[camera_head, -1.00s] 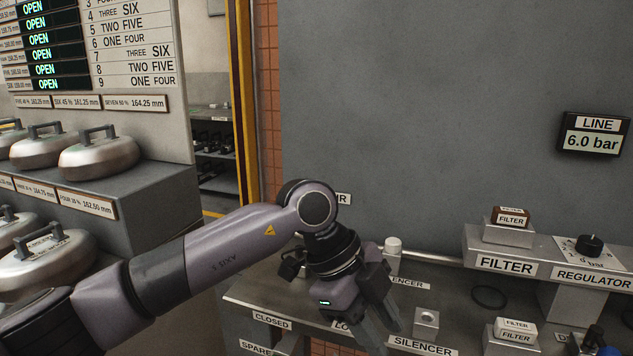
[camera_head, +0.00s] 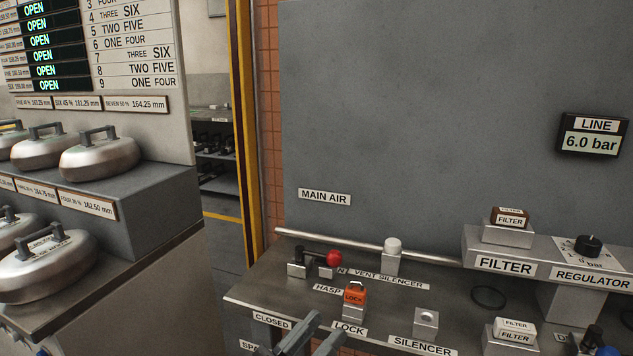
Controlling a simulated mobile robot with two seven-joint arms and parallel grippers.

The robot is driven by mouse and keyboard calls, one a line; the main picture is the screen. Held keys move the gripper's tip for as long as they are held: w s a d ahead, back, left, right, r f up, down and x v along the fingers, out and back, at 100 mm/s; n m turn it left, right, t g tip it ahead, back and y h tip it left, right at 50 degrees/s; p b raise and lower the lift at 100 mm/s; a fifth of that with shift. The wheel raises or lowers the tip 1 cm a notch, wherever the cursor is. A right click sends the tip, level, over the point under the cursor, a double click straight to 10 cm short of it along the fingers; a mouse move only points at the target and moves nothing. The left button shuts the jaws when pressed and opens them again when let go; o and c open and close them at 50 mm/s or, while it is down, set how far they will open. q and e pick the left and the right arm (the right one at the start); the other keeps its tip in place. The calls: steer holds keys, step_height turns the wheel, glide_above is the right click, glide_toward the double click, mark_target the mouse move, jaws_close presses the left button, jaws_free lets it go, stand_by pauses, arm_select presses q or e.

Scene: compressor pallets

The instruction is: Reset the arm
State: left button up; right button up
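My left gripper (camera_head: 326,325) shows only at the bottom edge, in front of the bench near the LOCK label. Two grey fingers stand apart with nothing seen between them; its body and the arm are below the picture. My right gripper is not in view. An orange lock (camera_head: 355,296) sits on a small metal block above the LOCK label, apart from the fingers. A valve with a red knob (camera_head: 334,258) is behind it, under the MAIN AIR label (camera_head: 324,197).
The bench (camera_head: 255,291) also carries a white-capped vent silencer (camera_head: 393,245), a silencer block (camera_head: 427,322), filters (camera_head: 510,217) and a regulator (camera_head: 588,245) at right. A gauge (camera_head: 592,137) reads 6.0 bar. Metal weights (camera_head: 98,159) stand on shelves at left.

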arm_select(q)
steer(key=s+a+f+n+y, duration=0.4)
steer(key=a+f+n+y, duration=0.3)
steer(key=a+f+y, duration=0.7)
steer(key=s+a+f+g, duration=0.5)
steer(key=s+f, duration=0.6)
steer(key=f, duration=0.2)
step_height(320, 180, up, 12)
steer(key=s+a+p, duration=0.1)
steer(key=p, duration=1.3)
steer(key=shift+s+a+g, duration=0.25)
steer(key=shift+g, duration=0.05)
